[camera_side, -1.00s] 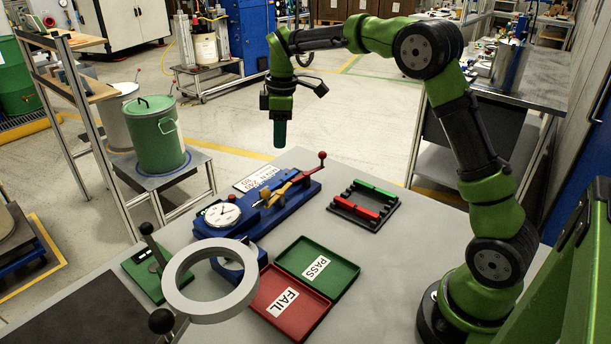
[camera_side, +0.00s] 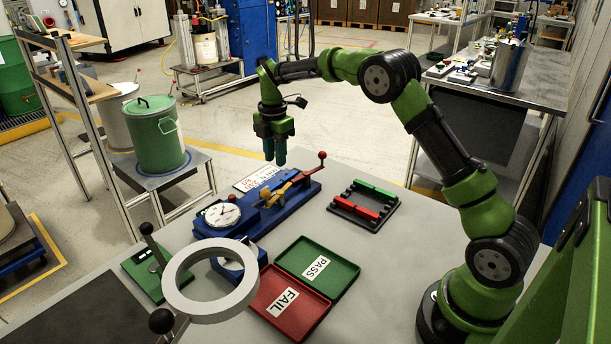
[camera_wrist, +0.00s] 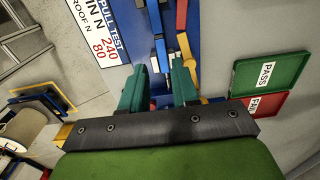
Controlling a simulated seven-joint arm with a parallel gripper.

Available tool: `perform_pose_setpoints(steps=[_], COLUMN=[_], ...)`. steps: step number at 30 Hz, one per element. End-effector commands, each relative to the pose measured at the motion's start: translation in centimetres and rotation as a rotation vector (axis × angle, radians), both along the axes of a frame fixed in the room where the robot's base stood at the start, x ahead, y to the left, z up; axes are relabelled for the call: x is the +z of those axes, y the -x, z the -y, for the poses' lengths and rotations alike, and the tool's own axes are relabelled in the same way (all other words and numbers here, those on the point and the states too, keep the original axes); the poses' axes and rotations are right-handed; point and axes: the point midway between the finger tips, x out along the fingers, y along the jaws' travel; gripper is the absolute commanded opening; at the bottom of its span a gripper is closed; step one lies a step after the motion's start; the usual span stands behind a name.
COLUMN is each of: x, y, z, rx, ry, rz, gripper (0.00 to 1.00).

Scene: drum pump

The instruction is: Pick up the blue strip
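My gripper (camera_side: 275,155) hangs above the far part of the blue pull tester (camera_side: 240,213), fingers pointing down. In the wrist view my gripper (camera_wrist: 159,82) has its two green fingers apart, with no object held between them. Narrow blue pieces (camera_wrist: 157,30) run along the tester ahead of and between the fingers. The tester carries a round white dial (camera_side: 222,214), tan clamp parts (camera_side: 278,195) and a red lever (camera_side: 309,173).
A black rack (camera_side: 345,216) right of the tester holds a green strip (camera_side: 375,187) and red strips (camera_side: 356,206). In front lie a green PASS tray (camera_side: 344,277) and a red FAIL tray (camera_side: 312,317). A ring magnifier (camera_side: 170,285) stands at the front left.

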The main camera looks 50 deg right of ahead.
Motion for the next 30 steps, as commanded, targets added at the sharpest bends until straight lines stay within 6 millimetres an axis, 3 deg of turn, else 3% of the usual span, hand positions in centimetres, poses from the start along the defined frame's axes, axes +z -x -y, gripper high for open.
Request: perform_pose_setpoints(steps=[3,10,18,27,30], x=[-1.8,-3.5,-7.3,-8.0,-7.9], y=[0.0,0.1,0.1,0.1,0.1], z=[0.0,0.0,0.0,0.0,0.0], rx=[0.0,0.0,0.001,0.0,0.0], ry=[0.0,0.001,0.001,0.001,0.001], rz=[-0.002,-0.003,-0.001,0.001,0.001], gripper=[0.3,0.3,0.3,0.3,0.18])
